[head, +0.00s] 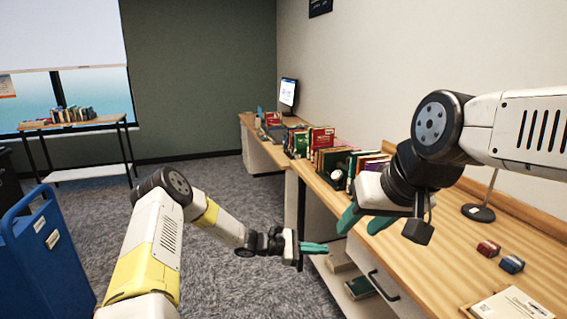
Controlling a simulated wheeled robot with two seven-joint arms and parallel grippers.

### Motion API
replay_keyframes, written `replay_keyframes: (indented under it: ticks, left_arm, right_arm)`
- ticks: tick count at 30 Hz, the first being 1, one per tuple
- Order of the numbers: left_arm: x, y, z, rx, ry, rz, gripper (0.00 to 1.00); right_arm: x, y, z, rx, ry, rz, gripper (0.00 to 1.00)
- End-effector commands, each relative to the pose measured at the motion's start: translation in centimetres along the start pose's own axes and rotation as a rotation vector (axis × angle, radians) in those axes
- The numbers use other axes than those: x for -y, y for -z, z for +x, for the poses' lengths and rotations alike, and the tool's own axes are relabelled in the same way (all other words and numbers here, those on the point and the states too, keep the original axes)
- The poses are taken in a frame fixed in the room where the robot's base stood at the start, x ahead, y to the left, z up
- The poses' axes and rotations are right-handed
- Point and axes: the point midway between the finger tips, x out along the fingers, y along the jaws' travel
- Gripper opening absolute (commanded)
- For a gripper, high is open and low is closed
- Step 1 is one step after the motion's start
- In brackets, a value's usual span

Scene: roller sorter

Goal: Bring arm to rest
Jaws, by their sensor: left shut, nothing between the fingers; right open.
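My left arm comes in from the lower left, and its gripper (314,248) points right, low in front of the desk's open side. Its green fingers are together with nothing between them. My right arm comes in from the right, and its gripper (362,222) hangs over the left edge of the wooden desk (440,255). Its two green fingers are apart and nothing shows between them. The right gripper is close to the row of books, but whether it touches any is unclear.
Books (340,160) line the desk near a monitor (288,92). A red block (488,248), a blue block (512,264) and a white book (512,304) lie on the desk at right. A blue bin (45,250) stands at left. Carpet between is clear.

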Motion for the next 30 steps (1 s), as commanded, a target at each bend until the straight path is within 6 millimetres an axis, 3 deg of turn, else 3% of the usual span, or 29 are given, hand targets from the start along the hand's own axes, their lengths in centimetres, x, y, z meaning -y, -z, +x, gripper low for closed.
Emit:
replay_keyframes:
  ticks: [1, 6, 17, 30]
  left_arm:
    - [-0.2, -2.1, -0.9, -0.033, 0.05, 0.075, 0.0]
    - [0.5, -7.7, -4.2, -0.144, 0.211, 0.305, 0.0]
    - [3.5, -18.5, -12.9, -0.405, 0.494, 0.743, 0.0]
    - [10.1, -29.5, -24.9, -0.754, 0.724, 1.189, 0.0]
  right_arm:
    - [0.0, 0.0, 0.0, 0.0, 0.0, 0.0, 0.43]
    - [0.0, 0.0, 0.0, 0.0, 0.0, 0.0, 0.43]
    - [0.0, 0.0, 0.0, 0.0, 0.0, 0.0, 0.43]
    - [0.0, 0.0, 0.0, 0.0, 0.0, 0.0, 0.43]
